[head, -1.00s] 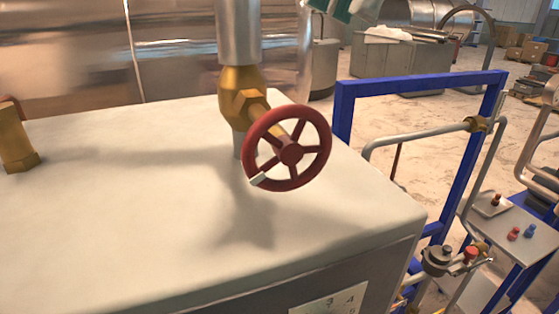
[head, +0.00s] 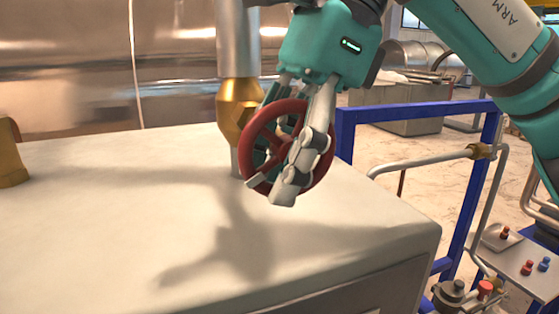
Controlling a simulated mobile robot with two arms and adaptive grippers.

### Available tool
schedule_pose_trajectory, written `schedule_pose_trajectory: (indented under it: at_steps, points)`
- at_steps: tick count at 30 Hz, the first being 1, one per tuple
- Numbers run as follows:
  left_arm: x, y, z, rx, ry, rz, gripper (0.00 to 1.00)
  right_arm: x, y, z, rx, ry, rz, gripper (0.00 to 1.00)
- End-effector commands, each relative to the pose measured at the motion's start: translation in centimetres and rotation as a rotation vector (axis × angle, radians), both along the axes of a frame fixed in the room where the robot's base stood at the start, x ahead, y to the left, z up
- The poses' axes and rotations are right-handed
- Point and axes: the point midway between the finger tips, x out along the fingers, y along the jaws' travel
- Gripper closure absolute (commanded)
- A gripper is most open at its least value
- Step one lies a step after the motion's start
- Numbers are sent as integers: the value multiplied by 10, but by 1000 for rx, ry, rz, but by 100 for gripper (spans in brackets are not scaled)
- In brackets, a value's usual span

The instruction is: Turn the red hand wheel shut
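The red hand wheel (head: 250,130) sits on the stem of a brass valve (head: 236,108), above the pale top of a cabinet. A small white mark shows at its lower left rim. My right gripper (head: 276,180) reaches down onto the wheel from above, its teal palm (head: 325,45) just over the rim. One grey finger lies in front of the wheel, across its right and lower part. Other fingers pass behind it and show partly between the spokes. The hub is mostly hidden, and I cannot tell whether the fingers press on the wheel. My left gripper is out of view.
A grey vertical pipe (head: 238,40) rises from the valve close to my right gripper. The cabinet top (head: 110,230) is clear around the wheel. A blue frame (head: 420,110) with grey piping stands at the right. Another brass fitting (head: 12,165) is at the left edge.

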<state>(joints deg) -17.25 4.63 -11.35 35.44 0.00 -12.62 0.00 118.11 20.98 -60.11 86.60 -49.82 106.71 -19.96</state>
Motion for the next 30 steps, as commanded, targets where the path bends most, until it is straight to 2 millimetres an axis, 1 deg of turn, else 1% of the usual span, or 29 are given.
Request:
schedule_pose_trajectory:
  at_steps: [6, 8, 12, 15, 23, 30]
  points:
    - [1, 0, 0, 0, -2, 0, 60, 0, 0, -1, 0, 0, 0, 63]
    - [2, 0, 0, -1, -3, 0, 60, 0, 0, -1, 0, 0, 0, 70]
    - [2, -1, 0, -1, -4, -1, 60, 0, 0, 0, 0, 0, 0, 88]
    - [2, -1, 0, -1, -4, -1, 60, 0, 0, 0, 0, 0, 0, 100]
    - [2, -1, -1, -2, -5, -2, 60, 0, 0, -1, 6, 2, 0, 100]
    - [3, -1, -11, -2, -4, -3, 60, 0, 0, -2, 79, 27, 0, 100]
